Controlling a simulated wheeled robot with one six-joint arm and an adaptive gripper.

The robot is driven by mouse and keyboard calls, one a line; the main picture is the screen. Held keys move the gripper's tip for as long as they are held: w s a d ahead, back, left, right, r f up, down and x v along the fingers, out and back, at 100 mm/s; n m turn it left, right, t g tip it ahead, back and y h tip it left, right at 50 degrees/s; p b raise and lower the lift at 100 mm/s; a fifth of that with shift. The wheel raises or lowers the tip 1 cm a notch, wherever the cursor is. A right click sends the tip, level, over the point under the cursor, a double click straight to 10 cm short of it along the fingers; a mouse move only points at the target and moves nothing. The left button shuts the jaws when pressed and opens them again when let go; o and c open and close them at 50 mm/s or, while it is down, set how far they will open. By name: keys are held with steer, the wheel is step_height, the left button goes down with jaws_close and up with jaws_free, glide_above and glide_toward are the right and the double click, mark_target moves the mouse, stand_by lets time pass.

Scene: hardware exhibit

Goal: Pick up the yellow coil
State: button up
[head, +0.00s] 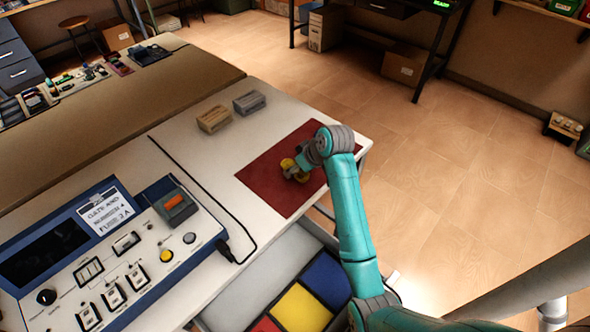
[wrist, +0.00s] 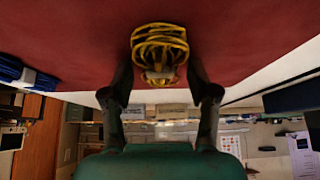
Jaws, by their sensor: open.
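The yellow coil (head: 287,164) lies on the dark red mat (head: 262,182), partly hidden by my gripper in the head view. In the wrist view the yellow coil (wrist: 160,48) is a bundle of looped wire with a pale band around it. My gripper (head: 297,173) is low over the mat at the coil. In the wrist view my gripper (wrist: 160,78) is open, with one dark finger on each side of the coil. Gaps seem to show between the fingers and the coil; I cannot tell whether either finger touches it.
A tan block (head: 214,119) and a grey block (head: 249,102) stand behind the mat on the white table. A control console (head: 120,262) and its black cable are at left. An open drawer with a yellow compartment (head: 301,309) sits below the table's front edge.

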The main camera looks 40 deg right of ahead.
jaws_close()
steer(key=shift+r, duration=0.15)
